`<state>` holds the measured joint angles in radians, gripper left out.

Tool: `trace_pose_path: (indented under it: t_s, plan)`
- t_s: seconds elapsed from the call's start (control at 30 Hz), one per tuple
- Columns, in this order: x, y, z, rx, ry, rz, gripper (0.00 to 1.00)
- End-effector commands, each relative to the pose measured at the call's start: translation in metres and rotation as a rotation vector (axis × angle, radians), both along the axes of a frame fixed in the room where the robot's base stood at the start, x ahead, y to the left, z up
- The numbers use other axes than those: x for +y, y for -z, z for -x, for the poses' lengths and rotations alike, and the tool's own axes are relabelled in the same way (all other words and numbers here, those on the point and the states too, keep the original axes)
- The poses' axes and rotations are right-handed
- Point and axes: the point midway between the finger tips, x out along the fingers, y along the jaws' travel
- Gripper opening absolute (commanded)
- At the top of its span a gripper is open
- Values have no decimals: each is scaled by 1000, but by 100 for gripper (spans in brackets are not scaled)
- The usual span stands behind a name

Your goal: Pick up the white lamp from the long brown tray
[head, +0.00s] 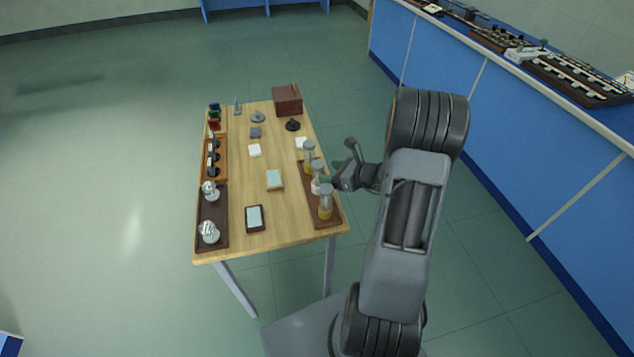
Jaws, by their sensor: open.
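The long brown tray (308,202) lies along the right edge of the wooden table. Several lamps with grey, cup-like tops stand on it in a row. The white lamp (316,186) is in the middle of the row, its white body partly hidden behind its neighbours. My gripper (342,163) is open and empty, just to the right of the tray and apart from the lamps as far as I can tell.
A dark tray (221,219) with two silvery items is at the table's left edge, an orange-brown rack (222,159) behind it. A brown box (287,99) stands at the far right corner. Small pads lie mid-table. A blue bench (480,105) runs along the right.

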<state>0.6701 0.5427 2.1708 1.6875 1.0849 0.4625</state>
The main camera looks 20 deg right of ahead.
Motion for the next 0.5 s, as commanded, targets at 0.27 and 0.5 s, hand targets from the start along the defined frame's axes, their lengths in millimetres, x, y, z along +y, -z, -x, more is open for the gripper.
trace_pose_path:
  t_s: [0.27, 0.5]
  plan:
    - [18, 13, -26, 3, -5, 0, 71]
    - [28, 21, -41, 1, -2, 1, 71]
